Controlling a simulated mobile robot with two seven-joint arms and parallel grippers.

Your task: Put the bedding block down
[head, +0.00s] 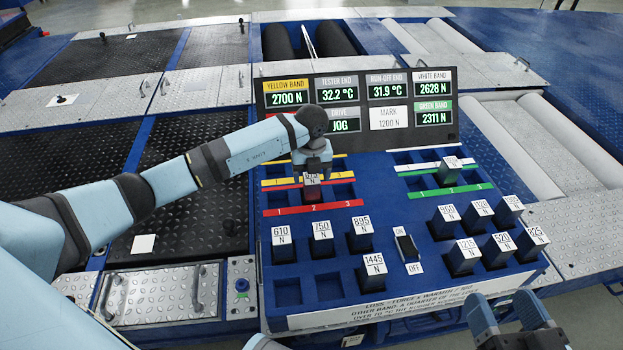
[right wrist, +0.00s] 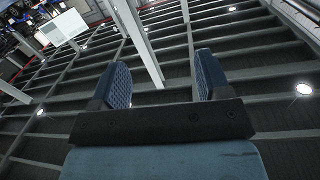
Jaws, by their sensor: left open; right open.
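A small dark block (head: 312,196) with a white label stands at the middle of the red-marked row, by the number 2. I take it for the bedding block, but its label is partly covered. My left gripper (head: 312,172) points down right over its top and hides part of it; the jaws are open, though the fingers are hard to make out. I cannot tell whether the block sits fully in its pocket. My right gripper (head: 508,306) is open and empty at the front right, beyond the panel's edge; its two fingers (right wrist: 160,75) stand apart in the right wrist view.
The blue panel (head: 398,285) holds several labelled blocks at the left, front and right. One block (head: 449,171) stands between the white and green strips. A switch (head: 407,247) marked OFF sits mid-panel. The display board (head: 357,108) rises behind my left gripper. Empty pockets (head: 329,287) lie at the front.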

